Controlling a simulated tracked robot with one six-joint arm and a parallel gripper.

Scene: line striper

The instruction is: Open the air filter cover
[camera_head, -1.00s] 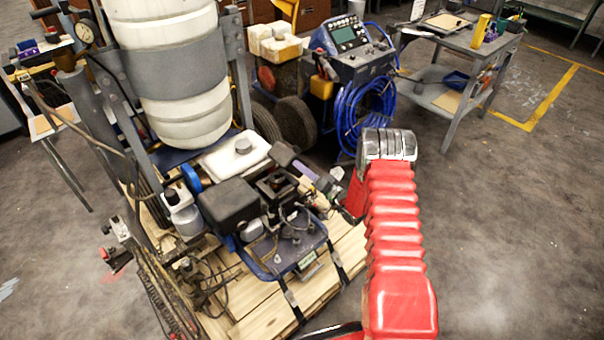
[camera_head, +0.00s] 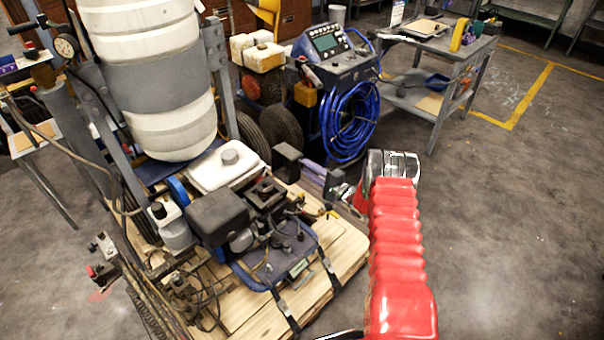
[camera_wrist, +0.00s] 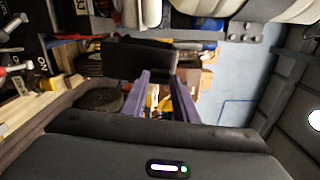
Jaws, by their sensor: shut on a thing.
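My gripper (camera_head: 304,166) is shut on a small black block that looks like the air filter cover (camera_head: 287,160). It holds the cover beside and above the engine, apart from the dark filter housing (camera_head: 266,194), at the right in the head view. In the wrist view, the purple fingers of my gripper (camera_wrist: 163,75) reach to the dark cover (camera_wrist: 138,58), which hides part of what lies behind it. The engine (camera_head: 250,215) sits on a wooden pallet. My red arm hides part of the floor at the right.
A white tank (camera_head: 150,75) stands behind the engine at the left. A blue-hosed machine (camera_head: 345,90) and a grey work table (camera_head: 440,75) stand farther back. A white cap-topped fuel tank (camera_head: 225,165) is close to the engine. The floor at the right is clear.

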